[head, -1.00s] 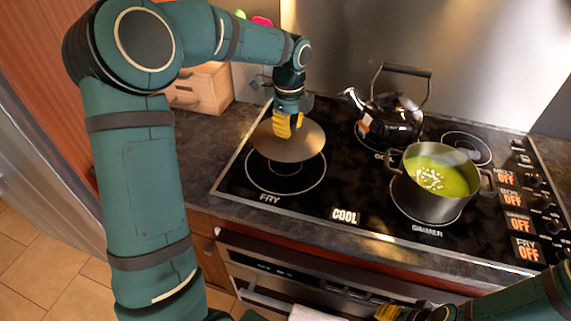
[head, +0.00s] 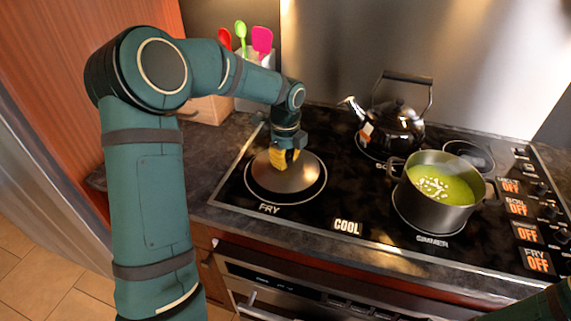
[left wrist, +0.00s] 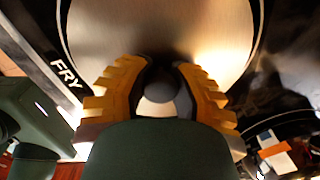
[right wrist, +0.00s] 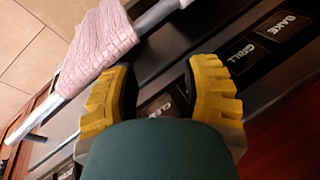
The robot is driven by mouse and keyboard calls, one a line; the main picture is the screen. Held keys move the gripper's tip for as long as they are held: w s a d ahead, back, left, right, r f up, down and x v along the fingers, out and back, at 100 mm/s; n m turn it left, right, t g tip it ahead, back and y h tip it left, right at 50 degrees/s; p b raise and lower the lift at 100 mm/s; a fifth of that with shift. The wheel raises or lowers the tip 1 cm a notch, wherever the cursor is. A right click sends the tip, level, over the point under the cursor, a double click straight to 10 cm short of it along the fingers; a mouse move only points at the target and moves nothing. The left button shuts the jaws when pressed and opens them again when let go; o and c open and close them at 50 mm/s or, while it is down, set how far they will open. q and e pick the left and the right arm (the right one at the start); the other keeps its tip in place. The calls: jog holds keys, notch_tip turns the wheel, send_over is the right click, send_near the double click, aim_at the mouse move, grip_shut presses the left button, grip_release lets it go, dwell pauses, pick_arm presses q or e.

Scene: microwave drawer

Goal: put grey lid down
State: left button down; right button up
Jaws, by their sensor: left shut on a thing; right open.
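The grey lid (head: 296,177) is at the front left burner, inside the white ring marked FRY. It looks level and low over the glass; I cannot tell whether it touches. My left gripper (head: 284,158) is above the lid, shut on its knob. In the left wrist view the yellow fingers (left wrist: 158,85) close around the round dark knob, with the lid (left wrist: 160,30) filling the top. My right gripper (right wrist: 160,92) is open and empty in the right wrist view, near the oven front. It is out of the head view.
An uncovered pot of green soup (head: 437,192) stands on the front right burner. A black kettle (head: 391,128) stands at the back left burner. A pink towel (right wrist: 98,45) hangs on the oven handle. Utensils (head: 262,38) stand behind my left arm.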

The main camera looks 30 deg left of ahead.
aim_at(286, 155)
pick_arm(q)
jog(key=shift+f, duration=0.55)
jog(key=shift+f, duration=0.1)
jog(key=c, duration=0.9)
grip_release()
jog(key=shift+f, duration=0.1)
jog(key=shift+o, duration=0.2)
notch_tip(286, 155, up, 12)
jog(key=p, duration=0.2)
jog(key=shift+r+p, duration=0.2)
jog(key=shift+p, duration=0.1)
